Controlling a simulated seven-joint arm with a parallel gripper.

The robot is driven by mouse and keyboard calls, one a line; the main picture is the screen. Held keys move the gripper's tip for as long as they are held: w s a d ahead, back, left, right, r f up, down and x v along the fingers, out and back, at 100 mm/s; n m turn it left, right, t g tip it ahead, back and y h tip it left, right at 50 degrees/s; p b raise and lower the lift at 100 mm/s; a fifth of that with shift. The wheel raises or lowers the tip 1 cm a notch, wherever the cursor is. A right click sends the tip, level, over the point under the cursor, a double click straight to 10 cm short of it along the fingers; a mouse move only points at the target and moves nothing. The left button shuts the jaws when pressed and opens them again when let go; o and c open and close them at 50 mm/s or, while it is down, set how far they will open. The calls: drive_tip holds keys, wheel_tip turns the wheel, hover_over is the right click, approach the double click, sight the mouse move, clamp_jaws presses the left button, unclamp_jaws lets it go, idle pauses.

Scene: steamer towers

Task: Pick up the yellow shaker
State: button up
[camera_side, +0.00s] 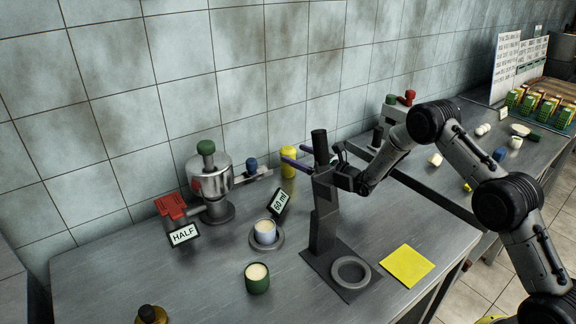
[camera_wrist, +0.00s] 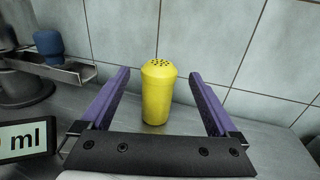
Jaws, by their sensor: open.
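The yellow shaker (camera_wrist: 158,95) stands upright on the metal counter close to the tiled wall, with dark holes in its top. In the side view the yellow shaker (camera_side: 289,160) is partly hidden behind my gripper (camera_side: 296,161). In the wrist view my gripper (camera_wrist: 160,95) is open, with its two purple fingers on either side of the shaker. Gaps show between the fingers and the shaker in that view. I cannot tell how far the fingertips reach along it.
A metal machine (camera_side: 217,180) with a green knob and a spout arm stands left. A "60 ml" sign (camera_side: 279,203), a cup (camera_side: 264,231) and a green cup (camera_side: 257,279) are in front. A dark stand (camera_side: 322,225) is close by. A yellow sheet (camera_side: 407,266) lies right on the counter.

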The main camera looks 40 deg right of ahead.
wheel_tip(320, 180, down, 5)
drive_tip(key=shift+r, duration=0.1)
drive_tip(key=shift+x, duration=3.8)
drive_tip(key=shift+r, duration=0.1)
clamp_jaws()
